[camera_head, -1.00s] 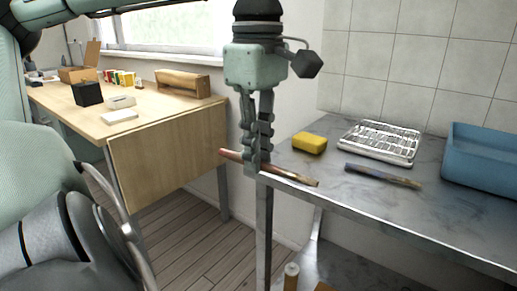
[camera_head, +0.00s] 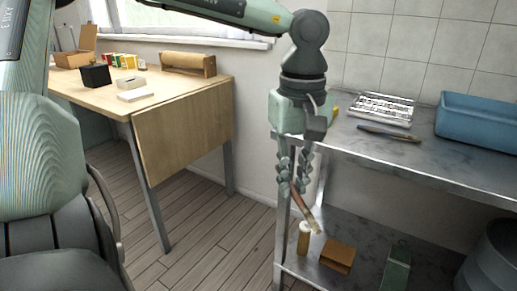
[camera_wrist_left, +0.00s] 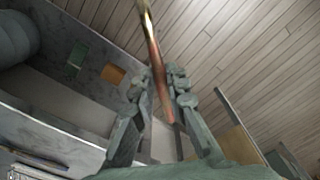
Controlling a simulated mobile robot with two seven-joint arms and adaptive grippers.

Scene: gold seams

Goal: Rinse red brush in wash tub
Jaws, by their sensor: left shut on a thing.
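My left gripper (camera_head: 295,178) is shut on the red brush (camera_head: 304,210), which also shows in the left wrist view (camera_wrist_left: 155,62) between the fingers (camera_wrist_left: 160,88). The brush slants, its pale tip low and to the right in the head view. The gripper hangs in front of the steel counter's left end, with the brush below the counter top in the picture. A blue tub (camera_head: 478,122), the likely wash tub, stands on the counter at the right; its inside is hidden. My right gripper is not in view.
A second brush with a blue handle (camera_head: 390,133) lies on the counter (camera_head: 440,163) before a white rack (camera_head: 381,109). A yellow sponge is mostly hidden. The lower shelf holds a cylinder (camera_head: 303,239), a brown box (camera_head: 337,257) and a green box (camera_head: 397,268). A wooden table (camera_head: 190,94) stands left.

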